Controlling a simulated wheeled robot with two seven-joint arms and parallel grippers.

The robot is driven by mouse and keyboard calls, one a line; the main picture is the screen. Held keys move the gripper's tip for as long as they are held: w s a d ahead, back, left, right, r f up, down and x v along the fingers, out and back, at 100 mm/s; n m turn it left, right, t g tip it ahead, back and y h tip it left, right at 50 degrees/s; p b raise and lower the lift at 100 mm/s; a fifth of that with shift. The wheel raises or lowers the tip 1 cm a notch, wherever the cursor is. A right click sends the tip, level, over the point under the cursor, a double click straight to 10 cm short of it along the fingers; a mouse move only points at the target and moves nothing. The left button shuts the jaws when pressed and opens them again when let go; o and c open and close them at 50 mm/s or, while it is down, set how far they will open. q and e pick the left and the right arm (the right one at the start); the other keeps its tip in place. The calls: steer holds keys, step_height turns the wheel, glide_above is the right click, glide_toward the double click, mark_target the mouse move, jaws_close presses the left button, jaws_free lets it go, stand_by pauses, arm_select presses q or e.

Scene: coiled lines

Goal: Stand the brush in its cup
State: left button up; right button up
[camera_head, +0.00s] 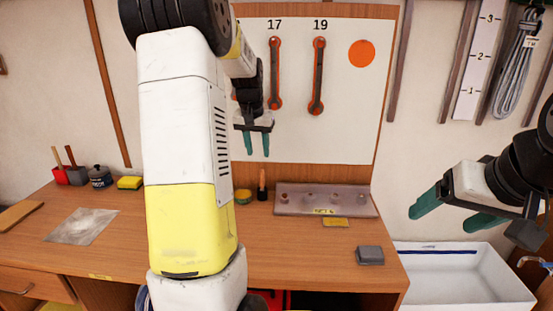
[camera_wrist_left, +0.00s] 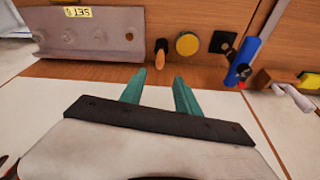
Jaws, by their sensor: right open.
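My left gripper (camera_head: 256,147) hangs in front of the wall panel, high above the table. In the left wrist view its two teal fingers (camera_wrist_left: 158,88) are apart with nothing between them. A wooden handle with a dark end (camera_head: 262,185), possibly the brush, is at the back of the table below this gripper; it also shows just past the fingertips in the left wrist view (camera_wrist_left: 160,52). I cannot tell whether it stands in a cup. A red cup (camera_head: 60,176) and a dark cup (camera_head: 76,176) with wooden sticks stand at the far left. My right gripper (camera_head: 450,212) is open and empty at the right.
A grey tray (camera_head: 290,203) marked SET stands at the back right of the table. A round yellow thing (camera_head: 243,196) is beside the handle. A blue object (camera_wrist_left: 243,62) shows in the left wrist view. A grey block (camera_head: 370,255) sits at the front right, near a white bin (camera_head: 470,290).

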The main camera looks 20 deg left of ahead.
arm_select(q)
steer(key=s+d+r+m+t+h, duration=0.1)
steer(key=s+d+r, duration=0.4)
steer(key=s, duration=0.4)
steer(key=s+d+r+t+h, duration=0.1)
steer(key=s+d+r, duration=0.2)
steer(key=s+d, duration=0.6)
steer(key=s+d+f+t, duration=0.1)
steer(key=s+d+f, duration=0.1)
steer(key=s, duration=0.8)
steer(key=shift+d, duration=0.25)
steer(key=shift+r, duration=0.1)
